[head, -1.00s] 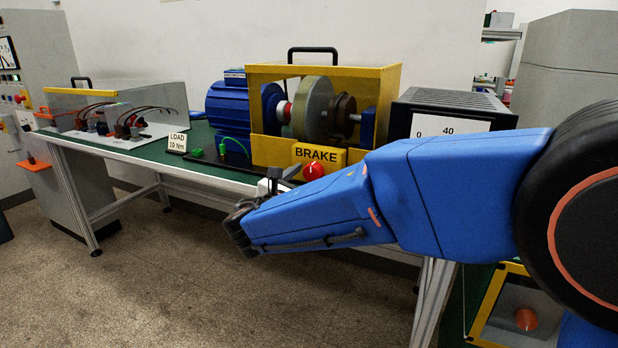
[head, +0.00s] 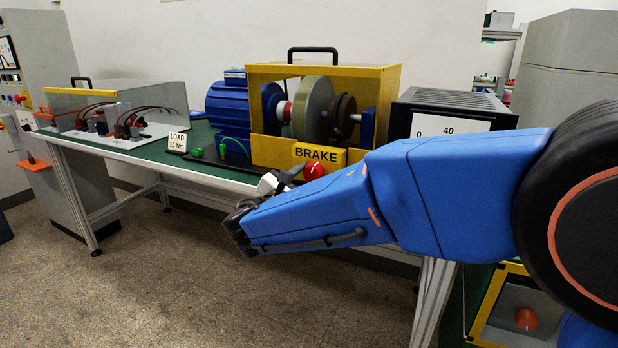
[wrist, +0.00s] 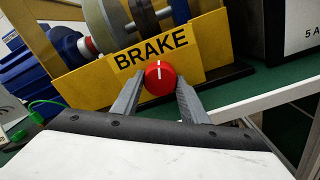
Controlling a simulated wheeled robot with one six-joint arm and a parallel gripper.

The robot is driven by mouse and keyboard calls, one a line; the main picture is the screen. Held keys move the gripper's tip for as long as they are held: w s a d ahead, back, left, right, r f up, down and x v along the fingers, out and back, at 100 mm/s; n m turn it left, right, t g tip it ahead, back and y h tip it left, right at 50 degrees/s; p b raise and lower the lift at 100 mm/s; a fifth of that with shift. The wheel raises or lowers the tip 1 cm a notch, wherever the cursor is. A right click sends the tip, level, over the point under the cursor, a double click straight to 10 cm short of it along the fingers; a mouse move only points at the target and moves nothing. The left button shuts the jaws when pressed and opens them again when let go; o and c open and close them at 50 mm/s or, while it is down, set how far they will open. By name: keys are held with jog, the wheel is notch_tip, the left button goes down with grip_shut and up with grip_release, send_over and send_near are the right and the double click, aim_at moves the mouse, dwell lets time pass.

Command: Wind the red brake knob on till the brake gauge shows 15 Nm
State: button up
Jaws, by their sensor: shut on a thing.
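The red brake knob (head: 314,172) is on the yellow panel below the word BRAKE. In the wrist view the knob (wrist: 160,77) sits between the two grey fingers of my gripper (wrist: 160,84), which is shut on it. Its white line points nearly straight up in that picture. In the head view my gripper (head: 292,175) reaches the knob from the left and is partly hidden by my arm. The gauge (head: 450,126) shows a white face with 0 and 40. Its lower part is behind my arm, and I cannot read a needle.
A yellow-framed brake guard (head: 330,72) with discs stands beside a blue motor (head: 232,105) on the green bench. A sign (head: 177,142) reads LOAD 10 Nm. A wired panel (head: 150,130) stands at the left. The floor in front is clear.

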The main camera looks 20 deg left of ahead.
jog(key=m, duration=1.3)
jog(key=shift+m, duration=0.4)
jog(key=m, duration=0.5)
jog(key=shift+f+m, duration=0.1)
jog(key=shift+m, duration=2.3)
jog(key=o, duration=1)
jog(key=shift+o, duration=0.2)
jog(key=shift+s, duration=0.15)
jog(key=s+a, duration=0.1)
jog(key=s, duration=1.6)
jog(key=shift+a, duration=0.15)
